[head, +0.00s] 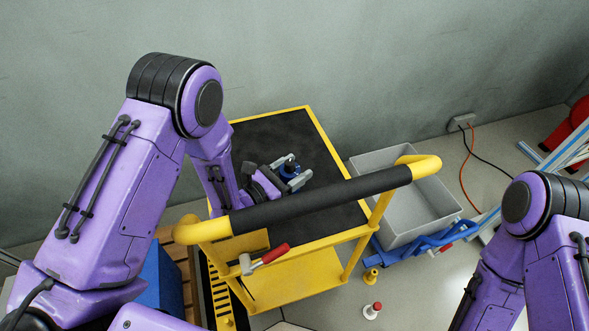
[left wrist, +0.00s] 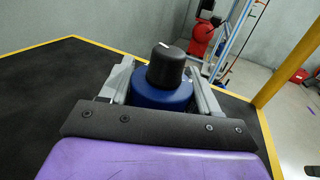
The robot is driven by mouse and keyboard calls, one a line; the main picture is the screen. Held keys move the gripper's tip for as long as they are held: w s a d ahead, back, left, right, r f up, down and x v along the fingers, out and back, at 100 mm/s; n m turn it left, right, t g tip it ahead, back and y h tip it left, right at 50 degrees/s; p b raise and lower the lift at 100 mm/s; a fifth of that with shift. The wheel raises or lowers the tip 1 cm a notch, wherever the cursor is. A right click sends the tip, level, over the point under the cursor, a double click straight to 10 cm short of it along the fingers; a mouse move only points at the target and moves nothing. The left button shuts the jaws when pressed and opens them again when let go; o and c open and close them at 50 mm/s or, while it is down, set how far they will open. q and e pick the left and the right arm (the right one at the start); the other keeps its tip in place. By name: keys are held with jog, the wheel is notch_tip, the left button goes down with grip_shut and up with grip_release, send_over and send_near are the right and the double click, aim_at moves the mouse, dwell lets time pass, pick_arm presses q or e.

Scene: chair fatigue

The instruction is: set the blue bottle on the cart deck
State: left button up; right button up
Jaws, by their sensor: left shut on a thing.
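The blue bottle (left wrist: 161,94) has a black cap and stands between the two fingers of my left gripper (head: 291,174). The fingers are shut on the bottle, one on each side, as the left wrist view shows. In the head view only a small part of the bottle (head: 289,169) shows. The gripper and bottle are over the black cart deck (head: 275,132), which has a yellow rim. I cannot tell whether the bottle's base touches the deck. My right arm is at the right edge of the head view, and its gripper is out of view.
The cart's black push handle (head: 325,201) crosses in front of the deck. A grey bin (head: 405,205) stands right of the cart. A red-handled tool (head: 265,258) is at the cart's near side. A grey wall stands behind. Bare deck lies around the gripper.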

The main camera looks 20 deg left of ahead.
pick_arm(q)
jog(key=o, duration=1.4)
jog(key=shift+f, duration=0.1)
jog(key=shift+o, duration=0.2)
jog(key=shift+s+a+r, duration=0.15)
jog(key=shift+r, duration=0.05)
jog(key=b+v, duration=0.1)
jog(key=v, duration=1)
jog(key=shift+s+a, duration=0.15)
jog(key=shift+s, duration=0.1)
